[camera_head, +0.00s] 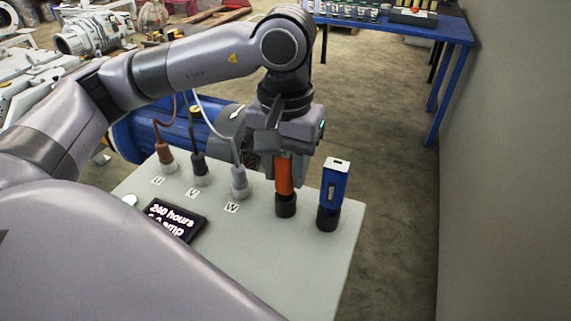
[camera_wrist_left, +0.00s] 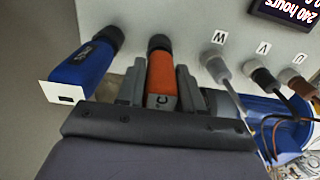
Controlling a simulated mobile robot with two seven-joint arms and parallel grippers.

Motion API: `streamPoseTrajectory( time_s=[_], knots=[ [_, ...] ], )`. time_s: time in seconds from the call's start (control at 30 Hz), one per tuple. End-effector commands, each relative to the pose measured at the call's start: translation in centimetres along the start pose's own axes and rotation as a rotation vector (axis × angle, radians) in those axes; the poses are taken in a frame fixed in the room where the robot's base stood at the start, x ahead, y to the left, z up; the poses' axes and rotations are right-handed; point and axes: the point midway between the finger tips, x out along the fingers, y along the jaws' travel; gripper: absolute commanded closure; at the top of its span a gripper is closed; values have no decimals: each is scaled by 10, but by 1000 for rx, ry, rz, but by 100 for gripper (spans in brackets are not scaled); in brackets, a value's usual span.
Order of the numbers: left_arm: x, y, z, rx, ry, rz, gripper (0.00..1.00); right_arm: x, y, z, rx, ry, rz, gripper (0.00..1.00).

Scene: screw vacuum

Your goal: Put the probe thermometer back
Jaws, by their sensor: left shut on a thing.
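The orange probe thermometer (camera_head: 284,176) stands upright with its lower end at a black round holder (camera_head: 286,205) on the pale panel (camera_head: 290,250). In the left wrist view the thermometer (camera_wrist_left: 161,78) shows a "°C" mark, and its far end meets the black holder (camera_wrist_left: 160,43). My left gripper (camera_head: 284,160) is shut on its upper part from above; its fingers lie on both sides of it in the wrist view (camera_wrist_left: 160,88). I cannot tell whether the thermometer is fully seated. My right gripper is not in view.
A blue device (camera_head: 333,187) stands in a black holder just right of the thermometer. Cable plugs marked U, V and W (camera_head: 239,182) stand to the left, with a black display (camera_head: 175,221) in front. A blue table (camera_head: 440,25) is at the back right.

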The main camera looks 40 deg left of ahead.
Motion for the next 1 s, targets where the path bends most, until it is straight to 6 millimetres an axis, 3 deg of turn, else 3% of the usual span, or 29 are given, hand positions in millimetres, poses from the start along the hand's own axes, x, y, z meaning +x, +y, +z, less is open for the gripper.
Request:
streamPoseTrajectory(
  time_s=[0.03, 0.07, 0.13, 0.57, 1.0],
  knots=[
    [3, 0, 0, 0, 0, 1, 94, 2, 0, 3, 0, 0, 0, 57],
    [3, 0, 0, 0, 0, 0, 61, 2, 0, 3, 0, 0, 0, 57],
    [2, 0, 0, 0, 0, 0, 38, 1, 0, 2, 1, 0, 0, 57],
    [-4, 0, 0, 0, 0, 0, 38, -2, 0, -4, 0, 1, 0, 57],
    [-93, 0, -1, -1, 4, 1, 38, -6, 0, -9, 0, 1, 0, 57]
  ],
)
